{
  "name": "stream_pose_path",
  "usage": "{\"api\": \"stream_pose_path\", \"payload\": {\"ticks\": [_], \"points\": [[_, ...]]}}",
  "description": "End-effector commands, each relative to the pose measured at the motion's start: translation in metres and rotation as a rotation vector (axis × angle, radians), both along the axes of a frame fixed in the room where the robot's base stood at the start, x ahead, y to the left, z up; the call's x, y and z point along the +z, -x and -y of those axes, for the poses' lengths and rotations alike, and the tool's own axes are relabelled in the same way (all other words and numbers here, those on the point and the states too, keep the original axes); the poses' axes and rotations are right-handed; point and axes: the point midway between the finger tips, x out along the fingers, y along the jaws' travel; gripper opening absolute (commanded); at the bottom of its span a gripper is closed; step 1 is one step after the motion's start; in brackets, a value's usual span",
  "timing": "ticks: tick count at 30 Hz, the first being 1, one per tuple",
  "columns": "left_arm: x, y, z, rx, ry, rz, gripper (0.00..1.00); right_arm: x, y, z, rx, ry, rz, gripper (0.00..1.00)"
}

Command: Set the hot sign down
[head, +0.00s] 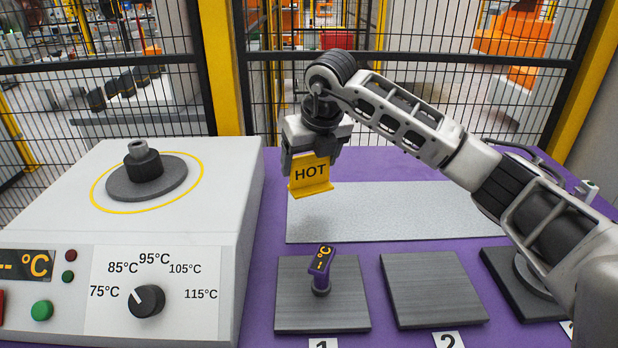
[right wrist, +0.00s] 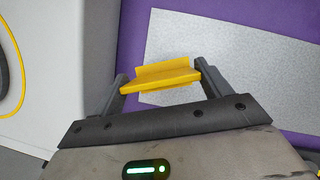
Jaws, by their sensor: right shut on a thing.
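The yellow HOT sign (head: 310,176) is held upright in my right gripper (head: 316,155), with its lettering facing the head camera. In the right wrist view the sign (right wrist: 162,76) sits between the two fingers of my right gripper (right wrist: 160,84), which are shut on it. The sign hangs near the left end of the light grey speckled plate (head: 400,212) on the purple table. I cannot tell whether the sign's base touches anything. The plate also shows in the wrist view (right wrist: 245,75), beyond the sign. My left gripper is not in view.
A white heater unit (head: 215,190) with a dial (head: 146,300) stands at left. A purple thermometer (head: 321,265) stands on grey pad 1 (head: 345,310). Pad 2 (head: 433,290) is bare. A dark pad (head: 510,285) with a round part is partly behind my right arm. A fence (head: 420,90) stands behind.

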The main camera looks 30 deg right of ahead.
Motion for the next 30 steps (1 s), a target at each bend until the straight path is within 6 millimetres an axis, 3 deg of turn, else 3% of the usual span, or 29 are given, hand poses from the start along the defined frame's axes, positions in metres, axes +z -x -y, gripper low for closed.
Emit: {"api": "stream_pose_path", "payload": {"ticks": [6,11,17,28,29,30], "points": [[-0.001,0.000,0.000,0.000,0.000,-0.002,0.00,-0.023,-0.018,0.008,0.000,-0.001,0.002,0.54],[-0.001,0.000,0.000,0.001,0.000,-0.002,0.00,-0.032,-0.024,0.011,0.000,0.000,0.001,0.54],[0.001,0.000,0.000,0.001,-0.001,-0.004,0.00,-0.059,-0.023,0.011,0.001,0.000,0.000,0.54],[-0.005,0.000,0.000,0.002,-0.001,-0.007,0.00,-0.065,-0.023,0.011,0.000,0.000,0.003,0.54],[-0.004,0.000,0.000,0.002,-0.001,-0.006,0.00,-0.065,-0.023,0.011,0.000,0.000,0.002,0.80],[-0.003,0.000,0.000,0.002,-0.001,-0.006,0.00,-0.064,-0.023,0.011,0.000,0.000,0.003,0.91]]}}
